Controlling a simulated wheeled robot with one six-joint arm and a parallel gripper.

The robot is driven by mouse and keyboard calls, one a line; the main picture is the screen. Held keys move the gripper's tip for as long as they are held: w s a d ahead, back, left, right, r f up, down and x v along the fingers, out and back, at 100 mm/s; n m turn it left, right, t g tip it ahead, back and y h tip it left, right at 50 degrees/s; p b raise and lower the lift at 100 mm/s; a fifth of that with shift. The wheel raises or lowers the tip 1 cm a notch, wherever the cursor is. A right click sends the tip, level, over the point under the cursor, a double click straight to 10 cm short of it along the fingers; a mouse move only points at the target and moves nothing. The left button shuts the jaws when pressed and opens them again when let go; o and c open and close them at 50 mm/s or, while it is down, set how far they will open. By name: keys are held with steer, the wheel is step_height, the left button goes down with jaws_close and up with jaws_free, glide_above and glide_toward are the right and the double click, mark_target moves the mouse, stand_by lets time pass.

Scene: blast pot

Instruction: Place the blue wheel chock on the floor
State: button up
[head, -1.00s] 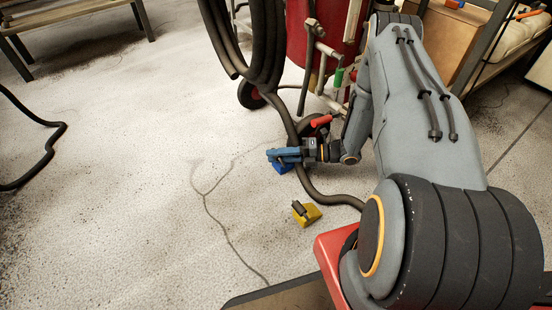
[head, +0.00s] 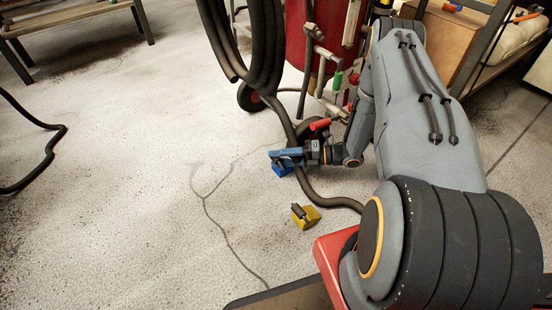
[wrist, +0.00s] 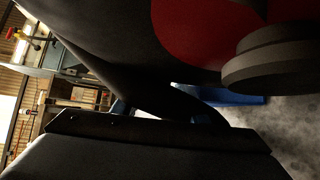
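The blue wheel chock (head: 283,171) shows in the head view as a small blue block directly below my gripper, beside a thick dark hose. It looks low, at or close to the floor; I cannot tell whether it touches. My gripper (head: 283,156), with blue fingers, reaches left just over the chock and partly hides it. Whether the fingers are closed on it or spread around it is too small to tell. In the wrist view a blue shape (wrist: 232,97) shows behind dark parts, mostly hidden.
A yellow chock (head: 306,217) with a dark handle sits on the floor nearer me. The red blast pot (head: 318,45), its wheel (head: 250,97) and coiled hoses (head: 262,50) stand behind. A bench (head: 75,22) is back left. Floor at left is largely open.

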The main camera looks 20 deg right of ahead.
steer(key=p+v, duration=0.2)
steer(key=v, duration=0.4)
steer(key=shift+d, duration=0.15)
steer(key=shift+s, duration=0.1)
